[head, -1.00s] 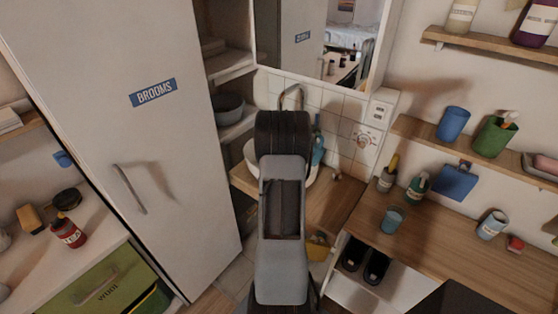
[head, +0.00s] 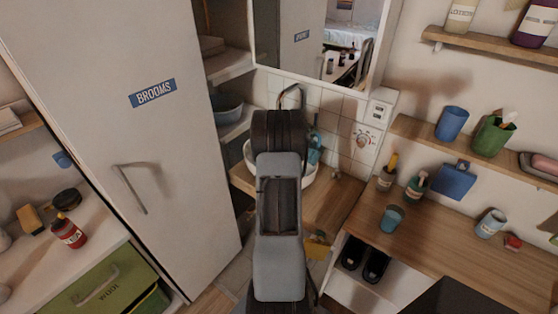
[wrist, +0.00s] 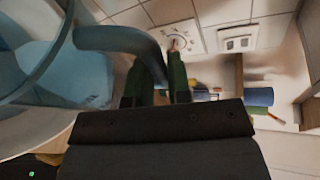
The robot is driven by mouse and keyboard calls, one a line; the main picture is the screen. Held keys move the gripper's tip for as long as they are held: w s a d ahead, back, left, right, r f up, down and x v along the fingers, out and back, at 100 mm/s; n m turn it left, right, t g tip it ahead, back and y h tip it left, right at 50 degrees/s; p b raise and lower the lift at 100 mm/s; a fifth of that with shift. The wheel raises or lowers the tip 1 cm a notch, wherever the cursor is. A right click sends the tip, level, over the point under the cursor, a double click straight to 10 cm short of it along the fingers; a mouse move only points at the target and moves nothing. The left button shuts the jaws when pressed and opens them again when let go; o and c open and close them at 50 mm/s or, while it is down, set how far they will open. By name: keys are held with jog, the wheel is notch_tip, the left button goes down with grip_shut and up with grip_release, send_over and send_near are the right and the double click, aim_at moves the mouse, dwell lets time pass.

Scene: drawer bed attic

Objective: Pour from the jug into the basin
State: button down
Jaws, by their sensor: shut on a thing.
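The blue jug (wrist: 70,70) fills the left of the wrist view. Its curved handle (wrist: 120,40) runs in between the dark green fingers of my gripper (wrist: 160,80), which is shut on it. In the head view part of the jug (head: 315,150) shows just right of my arm, above the white basin (head: 311,180). My arm hides my gripper and most of the basin there. Whether the jug is tilted, and whether anything flows from it, I cannot tell.
A tap (head: 290,92) rises behind my arm, against the tiled wall under the mirror (head: 330,40). The tall BROOMS cupboard (head: 130,120) stands left. A wooden desk (head: 430,235) with a blue cup (head: 391,219) and bottles is at right, shelves above it.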

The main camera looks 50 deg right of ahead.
jog(key=shift+w+a+f+n+g+h+p, duration=0.15)
jog(key=shift+w+f+n+p, duration=0.1)
jog(key=shift+w, duration=0.35)
jog(key=shift+w+f+n+g+h+p, duration=0.1)
jog(key=shift+w+f+n+p, duration=0.1)
jog(key=shift+w, duration=0.45)
jog(key=shift+w+a+f+n+g+h+p, duration=0.15)
jog(key=shift+w+f+p, duration=0.1)
jog(key=shift+w, duration=0.35)
dwell(0.3)
